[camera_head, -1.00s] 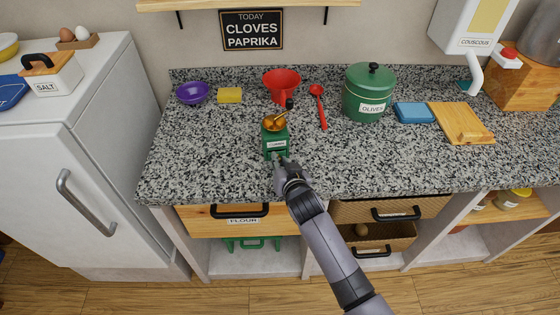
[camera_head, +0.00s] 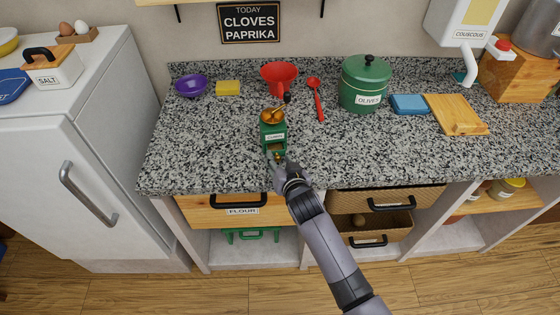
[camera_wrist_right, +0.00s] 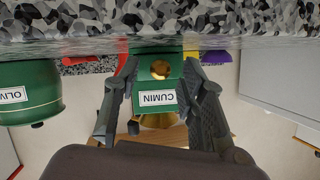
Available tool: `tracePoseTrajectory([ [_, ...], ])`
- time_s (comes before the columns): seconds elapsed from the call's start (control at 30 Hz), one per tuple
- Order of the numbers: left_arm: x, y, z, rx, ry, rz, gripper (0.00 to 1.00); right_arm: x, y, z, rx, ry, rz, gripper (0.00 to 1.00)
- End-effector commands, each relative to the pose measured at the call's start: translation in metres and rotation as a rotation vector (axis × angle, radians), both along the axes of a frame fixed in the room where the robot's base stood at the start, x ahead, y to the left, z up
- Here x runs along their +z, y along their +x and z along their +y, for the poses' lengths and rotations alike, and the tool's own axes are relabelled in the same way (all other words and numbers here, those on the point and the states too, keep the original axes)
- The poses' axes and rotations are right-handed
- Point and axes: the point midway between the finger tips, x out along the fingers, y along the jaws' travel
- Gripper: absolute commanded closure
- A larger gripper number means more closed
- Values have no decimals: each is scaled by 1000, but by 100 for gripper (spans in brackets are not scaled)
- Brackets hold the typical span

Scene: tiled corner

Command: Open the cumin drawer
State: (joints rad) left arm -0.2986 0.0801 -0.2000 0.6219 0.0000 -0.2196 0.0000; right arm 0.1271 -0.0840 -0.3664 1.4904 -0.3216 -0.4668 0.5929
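The green cumin grinder (camera_head: 273,131) stands upright on the counter with a brass top and crank. A brownish hollow shows below its label in the head view, so its small drawer (camera_head: 277,150) looks pulled out toward me. In the upside-down wrist view the CUMIN label (camera_wrist_right: 158,98) and the round brass drawer knob (camera_wrist_right: 160,69) face the camera. My right gripper (camera_head: 277,159) is at the front of the drawer. In the wrist view its fingers (camera_wrist_right: 160,62) are spread on both sides of the knob, apart from it. My left gripper is out of view.
A red funnel (camera_head: 279,76) stands behind the grinder, with a red spoon (camera_head: 316,98) to its right. The green olives pot (camera_head: 363,87) is farther right. Counter beside the grinder is clear.

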Motion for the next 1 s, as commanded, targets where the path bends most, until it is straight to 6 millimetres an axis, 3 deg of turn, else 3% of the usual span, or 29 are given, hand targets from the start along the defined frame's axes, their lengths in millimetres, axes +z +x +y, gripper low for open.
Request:
tracePoseTrajectory([
  [0.27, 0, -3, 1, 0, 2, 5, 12, 7, -19, -5, 0, 1, 0, 62],
  [0.7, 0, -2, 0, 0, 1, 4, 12, 38, -95, -23, 0, 0, 0, 62],
  [1.0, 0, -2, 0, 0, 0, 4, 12, 45, -110, -26, 0, 0, -1, 62],
])
